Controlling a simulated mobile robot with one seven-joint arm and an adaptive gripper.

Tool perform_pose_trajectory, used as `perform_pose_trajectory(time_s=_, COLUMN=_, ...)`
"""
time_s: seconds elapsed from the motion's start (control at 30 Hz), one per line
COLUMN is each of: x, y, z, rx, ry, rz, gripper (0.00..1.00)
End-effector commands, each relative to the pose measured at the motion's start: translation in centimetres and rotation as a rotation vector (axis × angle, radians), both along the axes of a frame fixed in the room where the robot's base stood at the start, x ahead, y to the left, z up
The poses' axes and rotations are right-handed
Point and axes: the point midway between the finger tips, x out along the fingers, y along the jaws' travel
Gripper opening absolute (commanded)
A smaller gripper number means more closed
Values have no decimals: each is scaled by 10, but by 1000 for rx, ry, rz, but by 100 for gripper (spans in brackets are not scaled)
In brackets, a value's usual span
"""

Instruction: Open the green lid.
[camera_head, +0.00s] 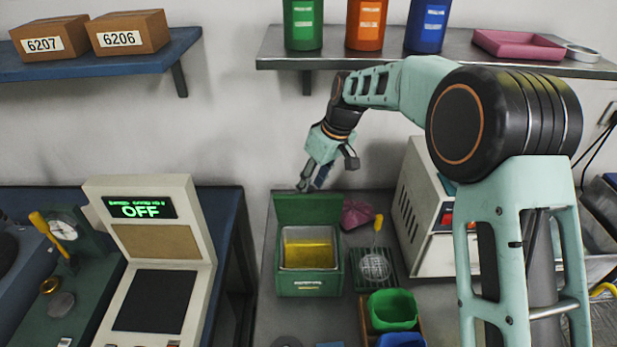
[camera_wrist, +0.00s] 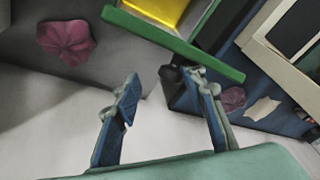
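The green box (camera_head: 308,284) stands on the grey bench with yellow liquid in its metal basin (camera_head: 305,250). Its green lid (camera_head: 308,209) stands upright, open, along the back edge of the box. In the wrist view the lid (camera_wrist: 172,42) shows as a long green bar, with part of the yellow liquid behind it. My gripper (camera_head: 312,185) is above and just behind the lid's top edge in the head view. In the wrist view my gripper (camera_wrist: 162,82) has its two blue-padded fingers spread wide, with nothing between them. I see no clear contact with the lid.
A pink cloth-like piece (camera_head: 357,213) lies right of the lid. A wire rack (camera_head: 370,285) with a strainer, a green bin (camera_head: 392,310) and a white machine (camera_head: 425,215) stand to the right. A shelf (camera_head: 400,53) with coloured cans hangs above.

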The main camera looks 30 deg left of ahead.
Motion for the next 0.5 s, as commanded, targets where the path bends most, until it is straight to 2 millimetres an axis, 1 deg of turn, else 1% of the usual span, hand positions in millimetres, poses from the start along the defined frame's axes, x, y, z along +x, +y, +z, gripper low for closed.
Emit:
perform_pose_trajectory(time_s=0.03, x=3, y=-5, z=-3, rx=-8, ry=-2, rz=-3, gripper=37)
perform_pose_trajectory(time_s=0.37, x=3, y=-1, z=3, rx=0, ry=-7, rz=-1, gripper=37)
perform_pose_trajectory(time_s=0.5, x=3, y=-3, z=13, rx=2, ry=-9, rz=-2, gripper=37)
